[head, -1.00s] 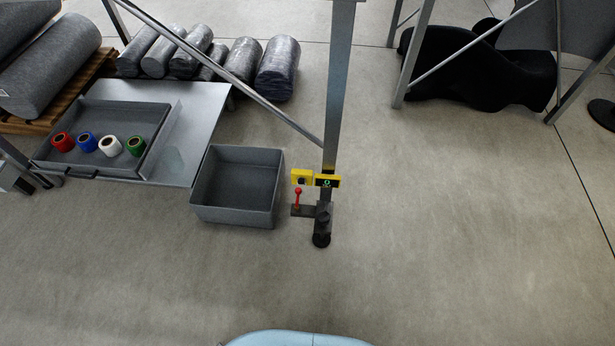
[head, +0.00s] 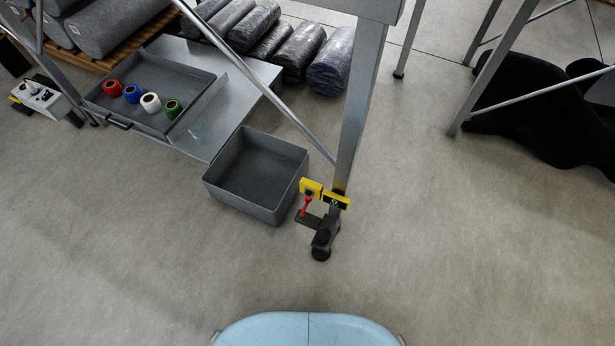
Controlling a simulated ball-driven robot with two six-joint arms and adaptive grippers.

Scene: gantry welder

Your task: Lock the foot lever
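The foot lever (head: 307,206) is a small red handle on a dark bracket at the base of the grey gantry leg (head: 360,110). It stands roughly upright, leaning slightly. A yellow block (head: 311,187) sits just behind its top. A yellow-framed display (head: 336,201) with a green sign is to its right. A black foot (head: 321,253) rests on the floor below. Neither of my grippers is in view, and nothing touches the lever.
A grey open bin (head: 257,176) stands on the floor just left of the lever. A tray (head: 196,103) with red, blue, white and green rolls is further left. Wrapped rolls (head: 330,62) lie behind. The floor in front and to the right is clear.

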